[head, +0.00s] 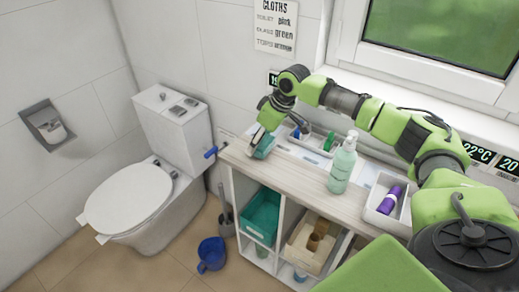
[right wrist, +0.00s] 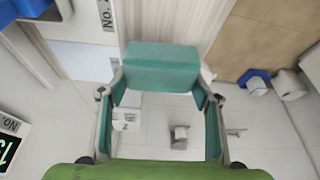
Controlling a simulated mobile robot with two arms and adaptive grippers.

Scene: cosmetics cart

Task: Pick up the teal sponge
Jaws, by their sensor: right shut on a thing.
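The teal sponge (head: 264,147) is at the left end of the cart's top (head: 300,168). My right gripper (head: 260,137) comes down over it and is shut on it. In the right wrist view the teal sponge (right wrist: 160,66) sits between the fingertips of my right gripper (right wrist: 160,92), a plain block with its broad face visible. I cannot tell whether it touches the top or is a little above it. My left gripper is not in view.
A pale green pump bottle (head: 342,165) stands mid-cart. A white tray (head: 403,214) with a purple bottle (head: 389,201) is at the right. Another tray with small items is behind. Below are a teal bin (head: 258,231) and a wooden box. A toilet (head: 150,190) stands left.

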